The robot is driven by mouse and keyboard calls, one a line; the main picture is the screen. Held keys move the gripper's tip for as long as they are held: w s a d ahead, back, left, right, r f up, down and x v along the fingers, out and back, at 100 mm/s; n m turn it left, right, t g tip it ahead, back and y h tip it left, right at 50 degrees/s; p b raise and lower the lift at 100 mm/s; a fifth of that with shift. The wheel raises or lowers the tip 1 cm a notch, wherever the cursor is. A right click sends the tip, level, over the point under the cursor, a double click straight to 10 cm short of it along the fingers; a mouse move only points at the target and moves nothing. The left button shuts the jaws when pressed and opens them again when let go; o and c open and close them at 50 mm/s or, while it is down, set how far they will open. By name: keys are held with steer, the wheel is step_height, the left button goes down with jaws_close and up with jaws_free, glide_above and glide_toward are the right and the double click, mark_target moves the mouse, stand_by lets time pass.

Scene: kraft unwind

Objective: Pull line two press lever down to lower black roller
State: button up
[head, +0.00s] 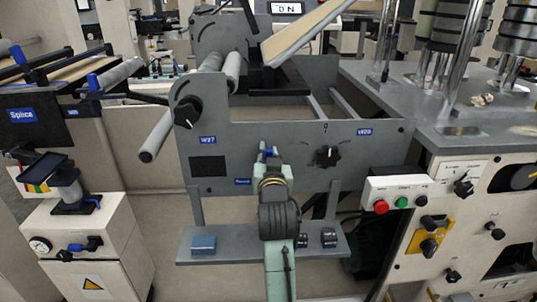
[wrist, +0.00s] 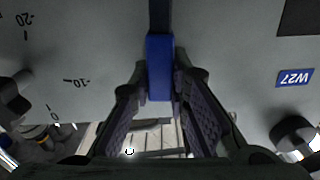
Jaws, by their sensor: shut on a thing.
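The lever's blue grip (wrist: 160,68) is between the two dark ridged fingers of my gripper (wrist: 162,84) in the wrist view. A dark lever shaft (wrist: 159,15) runs from it to the top edge. In the head view my gripper (head: 271,163) is at the front of the grey machine panel (head: 260,134), and only a bit of blue shows there. My arm hides most of the lever. Grey rollers (head: 232,68) show at the panel's upper left. I cannot make out a black roller at the lever.
The panel has a W27 label (head: 207,139), a black knob on the left (head: 187,112) and a dial on the right (head: 326,156). A button box (head: 398,193) stands to the right.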

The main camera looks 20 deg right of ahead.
mark_target(302, 180)
jaws_close()
steer(key=shift+d, duration=0.1)
stand_by(0.3)
steer(key=d+f+m, duration=0.1)
steer(key=d+m, duration=0.1)
steer(key=s+d+m+p, duration=0.1)
steer(key=m, duration=0.1)
steer(key=d+f+m+p, duration=0.1)
steer(key=d+m, duration=0.1)
steer(key=shift+s+d+f+m, duration=0.3)
steer(key=shift+s+m, duration=0.05)
steer(key=shift+m, duration=0.05)
steer(key=d+f+m, duration=0.2)
steer(key=f+m, duration=0.1)
steer(key=d+f+m+p, duration=0.1)
steer(key=m, duration=0.1)
steer(key=shift+s+f, duration=0.2)
steer(key=shift+s, duration=0.2)
steer(key=f+m, duration=0.2)
steer(key=m, duration=0.1)
steer(key=shift+s+d+f+p, duration=0.15)
steer(key=shift+d+f+p, duration=0.15)
steer(key=shift+d+p, duration=0.05)
steer(key=shift+f+m, duration=0.85)
steer(key=shift+m, duration=0.25)
steer(key=shift+f, duration=0.1)
steer(key=o, duration=0.8)
jaws_free()
steer(key=shift+c, duration=0.2)
